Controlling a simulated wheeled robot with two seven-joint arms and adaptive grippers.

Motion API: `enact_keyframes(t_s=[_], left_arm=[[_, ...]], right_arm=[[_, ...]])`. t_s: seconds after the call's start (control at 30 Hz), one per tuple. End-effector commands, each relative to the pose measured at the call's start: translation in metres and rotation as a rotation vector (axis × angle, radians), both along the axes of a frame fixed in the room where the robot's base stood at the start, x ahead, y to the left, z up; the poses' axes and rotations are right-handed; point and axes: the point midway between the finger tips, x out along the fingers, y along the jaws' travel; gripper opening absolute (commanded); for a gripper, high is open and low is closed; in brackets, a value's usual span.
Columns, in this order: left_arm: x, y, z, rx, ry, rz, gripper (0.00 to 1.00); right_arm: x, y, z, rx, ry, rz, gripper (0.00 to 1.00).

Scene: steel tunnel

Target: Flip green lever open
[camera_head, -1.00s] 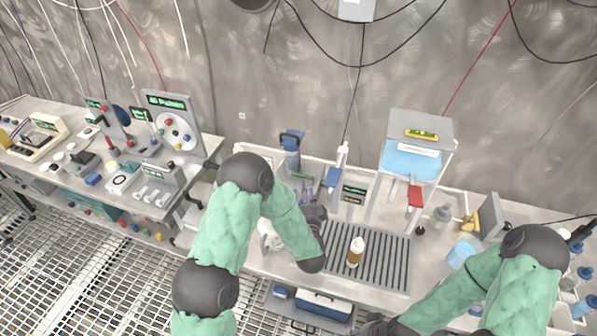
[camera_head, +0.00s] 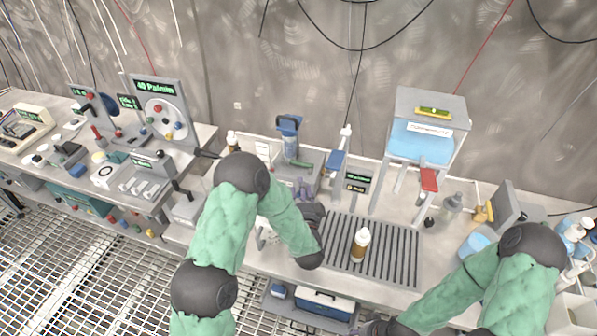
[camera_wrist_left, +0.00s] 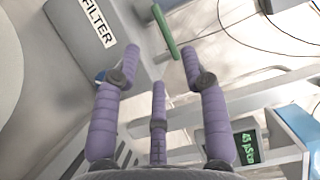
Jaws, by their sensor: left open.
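The green lever (camera_wrist_left: 166,30) is a short green bar on a grey mount in the left wrist view, beside a grey block labelled FILTER (camera_wrist_left: 97,22). Its lower end shows between and a little past the fingertips of my left gripper (camera_wrist_left: 160,65). The purple fingers are spread open, with nothing held; I cannot tell whether any touches the lever. In the head view the lever (camera_head: 302,164) shows small on a grey filter unit, behind my left gripper (camera_head: 302,190), which is partly hidden by my arm. My right gripper (camera_head: 376,328) is barely in view at the bottom edge.
A brown bottle with a white cap (camera_head: 361,244) stands on a slatted grey tray (camera_head: 400,255) right of my left arm. A blue-handled post (camera_head: 335,162) and a small display (camera_head: 358,178) stand close right of the filter unit.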

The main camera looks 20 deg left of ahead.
Motion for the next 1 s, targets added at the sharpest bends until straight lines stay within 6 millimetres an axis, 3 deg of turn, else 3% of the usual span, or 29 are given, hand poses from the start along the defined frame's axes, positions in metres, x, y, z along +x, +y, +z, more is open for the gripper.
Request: enact_keyframes(t_s=[0.5, 0.7, 1.0], left_arm=[[0.078, 0.03, 0.0, 0.001, -0.002, 0.001, 0.44], [0.09, 0.034, 0.001, 0.0, -0.001, 0.001, 0.44], [0.091, 0.035, 0.001, 0.001, 0.0, 0.001, 0.44]], right_arm=[[0.0, 0.0, -0.014, 0.0, 0.0, 0.0, 0.44], [0.0, 0.0, -0.016, 0.0, 0.0, 0.0, 0.44], [0.0, 0.0, -0.016, 0.0, 0.0, 0.0, 0.44]])
